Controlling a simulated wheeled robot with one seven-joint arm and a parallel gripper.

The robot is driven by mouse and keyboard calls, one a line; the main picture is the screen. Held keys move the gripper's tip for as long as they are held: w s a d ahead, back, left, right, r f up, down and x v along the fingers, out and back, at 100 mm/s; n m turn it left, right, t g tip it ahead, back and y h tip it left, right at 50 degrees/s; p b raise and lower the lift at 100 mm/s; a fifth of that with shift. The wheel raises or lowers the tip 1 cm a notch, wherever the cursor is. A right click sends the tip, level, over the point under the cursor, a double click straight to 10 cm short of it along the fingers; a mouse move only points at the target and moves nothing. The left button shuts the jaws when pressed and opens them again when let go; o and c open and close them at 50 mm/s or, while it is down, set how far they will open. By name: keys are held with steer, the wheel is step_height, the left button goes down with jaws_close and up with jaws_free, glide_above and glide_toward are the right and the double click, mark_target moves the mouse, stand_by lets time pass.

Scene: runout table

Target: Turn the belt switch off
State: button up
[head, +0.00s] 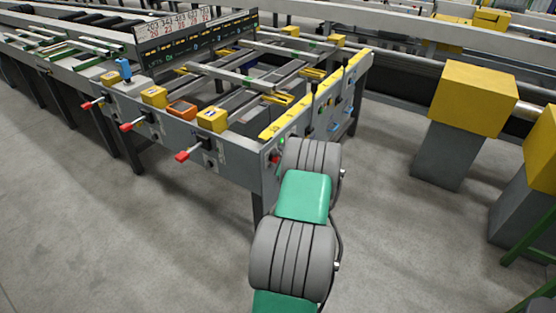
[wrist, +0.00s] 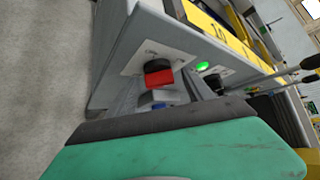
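A rotary switch with a red handle (wrist: 158,76) and a black collar sits on a pale plate on the grey table's end panel, in the wrist view. A lit green lamp (wrist: 203,65) and a second, black knob (wrist: 213,80) are to its right. The labels are too small to read, so I cannot tell which is the belt switch. My gripper (wrist: 162,101) is close below the red handle in the picture. Its fingers are mostly hidden behind my green and dark wrist, and contact cannot be seen. In the head view my arm hides the gripper.
The runout table (head: 235,160) has several red-tipped levers sticking out of its long side, such as this lever (head: 182,156). Yellow-topped grey pedestals, such as this yellow block (head: 473,97), stand to the right. The concrete floor (head: 130,235) is clear at front left.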

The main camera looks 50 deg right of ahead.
jaws_close()
stand_by(0.5)
steer(key=shift+f+b, duration=0.2)
steer(key=shift+b, duration=0.25)
steer(key=b, duration=0.1)
steer(key=n+h+b, duration=0.1)
steer(key=shift+a+f+t+b, duration=0.15)
steer(key=shift+f+t+b, duration=0.15)
steer(key=shift+b, duration=0.1)
steer(key=shift+f+n+t+h+b, duration=0.1)
steer(key=shift+n+t+h+b, duration=1.3)
steer(key=shift+b, duration=3.75)
steer(key=shift+f+n+t+h+b, duration=0.2)
steer(key=shift+n+t+b, duration=2.2)
steer(key=shift+b, duration=2.7)
steer(key=shift+f+n+t+h+b, duration=0.1)
steer(key=shift+n+t+h+b, duration=0.9)
steer(key=shift+n+b, duration=2.95)
steer(key=shift+r+m+b, duration=0.1)
steer(key=shift+m+b, duration=1.05)
steer(key=shift+b, duration=0.05)
jaws_free()
